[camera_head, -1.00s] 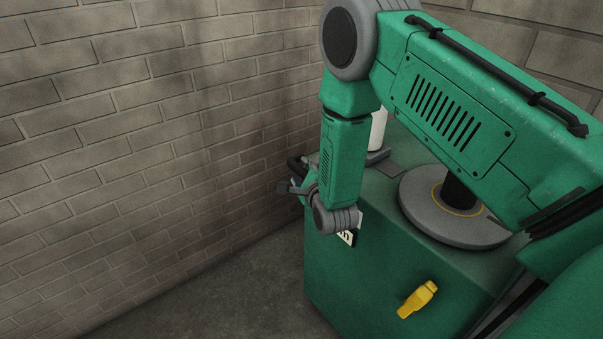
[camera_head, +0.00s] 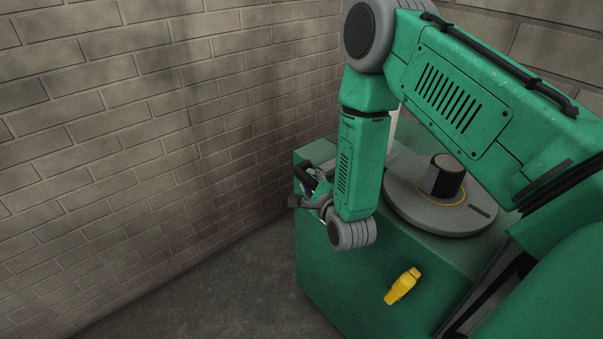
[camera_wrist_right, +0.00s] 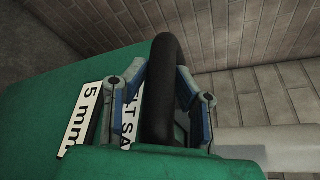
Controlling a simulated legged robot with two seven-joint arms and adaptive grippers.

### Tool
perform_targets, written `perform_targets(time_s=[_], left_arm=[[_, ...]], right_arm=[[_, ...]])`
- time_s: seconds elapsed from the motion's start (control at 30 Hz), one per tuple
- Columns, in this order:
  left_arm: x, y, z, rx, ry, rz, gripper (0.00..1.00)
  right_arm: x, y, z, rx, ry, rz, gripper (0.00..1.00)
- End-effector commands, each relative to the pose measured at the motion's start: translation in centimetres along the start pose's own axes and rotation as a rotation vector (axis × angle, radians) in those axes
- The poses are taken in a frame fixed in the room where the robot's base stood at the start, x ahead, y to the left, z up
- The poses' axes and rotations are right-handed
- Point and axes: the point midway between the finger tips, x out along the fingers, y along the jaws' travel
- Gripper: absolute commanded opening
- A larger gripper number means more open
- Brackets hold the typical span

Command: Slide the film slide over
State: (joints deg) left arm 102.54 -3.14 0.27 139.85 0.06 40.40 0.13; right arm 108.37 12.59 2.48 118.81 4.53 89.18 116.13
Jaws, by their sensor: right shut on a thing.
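My right gripper (camera_head: 311,189) is at the far left end of the green cabinet's top in the head view, partly hidden by my own wrist. In the right wrist view, its two blue-grey fingers (camera_wrist_right: 160,105) are on either side of a thick black curved handle (camera_wrist_right: 160,80) and shut on it. The handle stands up from the machine. I cannot tell how it joins the film slide, whose body is hidden. White labels, one reading "5 mm" (camera_wrist_right: 83,115), lie beside the fingers. My left gripper is not in view.
The green cabinet (camera_head: 345,285) carries a grey round plate (camera_head: 400,195) with a dark knob (camera_head: 446,174). A yellow fitting (camera_head: 402,286) juts from its front. A brick wall (camera_head: 130,150) runs along the left. Bare floor (camera_head: 235,290) lies between wall and cabinet.

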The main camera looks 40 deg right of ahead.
Motion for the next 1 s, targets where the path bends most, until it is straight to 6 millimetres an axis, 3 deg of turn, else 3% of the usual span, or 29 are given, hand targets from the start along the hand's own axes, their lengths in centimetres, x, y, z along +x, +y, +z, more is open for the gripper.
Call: perform_targets(time_s=[0.47, 0.5, 0.53, 0.87, 1.0], left_arm=[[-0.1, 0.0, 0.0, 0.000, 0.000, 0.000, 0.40], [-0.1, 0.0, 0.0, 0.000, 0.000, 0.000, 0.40], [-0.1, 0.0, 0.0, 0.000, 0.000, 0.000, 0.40], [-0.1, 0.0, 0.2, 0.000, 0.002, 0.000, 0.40], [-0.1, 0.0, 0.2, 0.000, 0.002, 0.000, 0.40]], right_arm=[[-0.9, 0.4, -0.5, -0.002, 0.007, 0.011, 0.00], [-0.9, 0.4, -0.5, -0.002, 0.008, 0.012, 0.33], [-0.9, 0.4, -0.5, -0.002, 0.008, 0.012, 0.43], [-0.7, 0.2, -0.3, 0.000, 0.003, 0.005, 0.43], [-2.0, 0.2, -0.4, 0.001, 0.005, 0.005, 0.43]])
